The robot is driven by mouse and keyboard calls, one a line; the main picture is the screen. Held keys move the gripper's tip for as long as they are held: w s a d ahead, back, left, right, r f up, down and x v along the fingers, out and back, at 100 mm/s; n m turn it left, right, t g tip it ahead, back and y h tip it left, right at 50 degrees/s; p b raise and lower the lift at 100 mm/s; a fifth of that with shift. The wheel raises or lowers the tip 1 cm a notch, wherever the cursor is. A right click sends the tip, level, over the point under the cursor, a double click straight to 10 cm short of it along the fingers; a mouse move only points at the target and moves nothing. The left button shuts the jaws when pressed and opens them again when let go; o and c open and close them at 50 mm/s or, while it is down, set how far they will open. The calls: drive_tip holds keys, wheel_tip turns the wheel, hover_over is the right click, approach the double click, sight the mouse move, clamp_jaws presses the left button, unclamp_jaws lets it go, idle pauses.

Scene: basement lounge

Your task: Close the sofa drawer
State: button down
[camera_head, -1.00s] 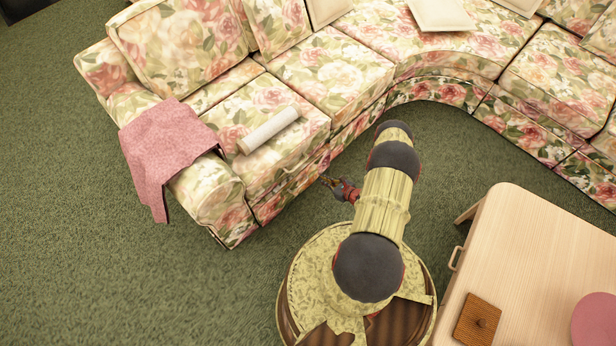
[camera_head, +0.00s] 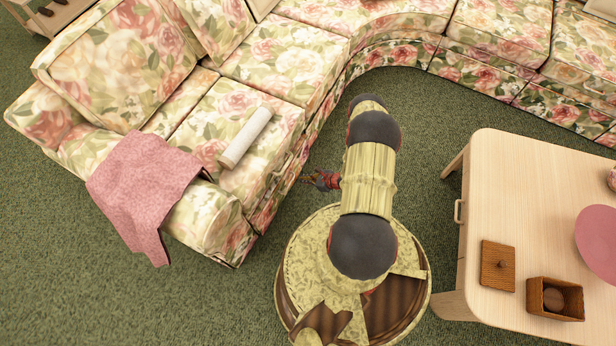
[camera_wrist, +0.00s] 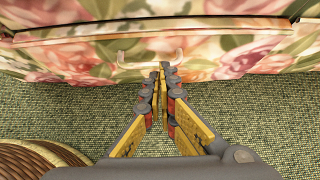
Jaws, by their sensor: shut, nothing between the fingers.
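The floral sofa (camera_head: 225,150) stands at the left and back in the head view. Its drawer front (camera_wrist: 240,60) fills the upper part of the wrist view, with a pale handle (camera_wrist: 150,60) on it. A brownish edge and a dark seam run along the top of the drawer front; how far it stands out is hard to tell. My gripper (camera_wrist: 161,68) is shut and empty, its tips right at the handle, over its lower middle in the picture. Contact cannot be made out. In the head view my gripper (camera_head: 308,178) is beside the sofa front, partly behind my arm.
A pink cloth (camera_head: 145,190) hangs over the sofa arm, and a white roll (camera_head: 245,138) lies on the seat. A wooden table (camera_head: 530,190) stands close on the right, bearing a lid (camera_head: 497,265) and a small box (camera_head: 555,312). Green carpet is open at lower left.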

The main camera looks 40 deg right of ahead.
drive_tip(key=shift+w+a+f+b, duration=0.5)
drive_tip(key=shift+w+f, duration=0.1)
drive_tip(key=shift+w, duration=0.6)
drive_tip(key=shift+w+a+f+b, duration=0.35)
drive_tip(key=shift+w+f+b, duration=0.2)
drive_tip(key=shift+w, duration=0.65)
drive_tip(key=shift+w+a+f+b, duration=0.5)
drive_tip(key=shift+w+f, duration=0.1)
drive_tip(key=shift+w, duration=0.6)
